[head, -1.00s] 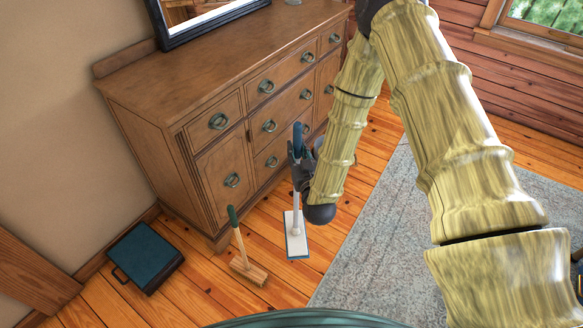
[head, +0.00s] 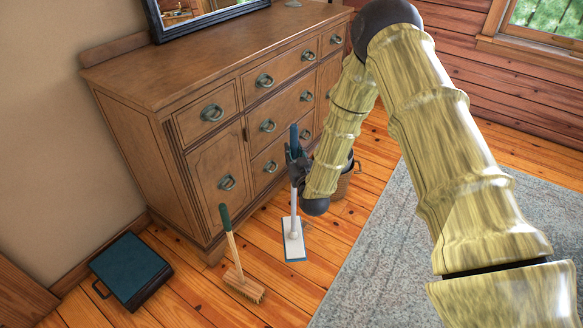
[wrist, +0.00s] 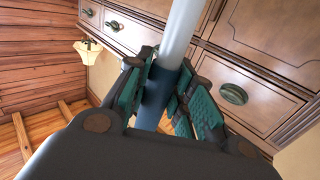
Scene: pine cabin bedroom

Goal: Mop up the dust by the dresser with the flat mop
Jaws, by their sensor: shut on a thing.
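The flat mop has a white and blue flat head (head: 294,250) on the floorboards in front of the dresser, as far as I can tell. Its pole, white below and blue above, stands nearly upright. My gripper (head: 297,168) is shut on the blue part of the pole; in the wrist view the teal-padded fingers (wrist: 165,95) close around it. The brown wooden dresser (head: 130,80) stands against the wall behind the mop. I cannot make out any dust on the floor; my arm hides part of it.
A hand broom (head: 243,284) with a green-tipped handle stands left of the mop. A dark teal flat box (head: 132,270) lies by the wall. A basket (head: 341,186) is partly behind my arm. A grey rug (head: 375,285) covers the floor at right.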

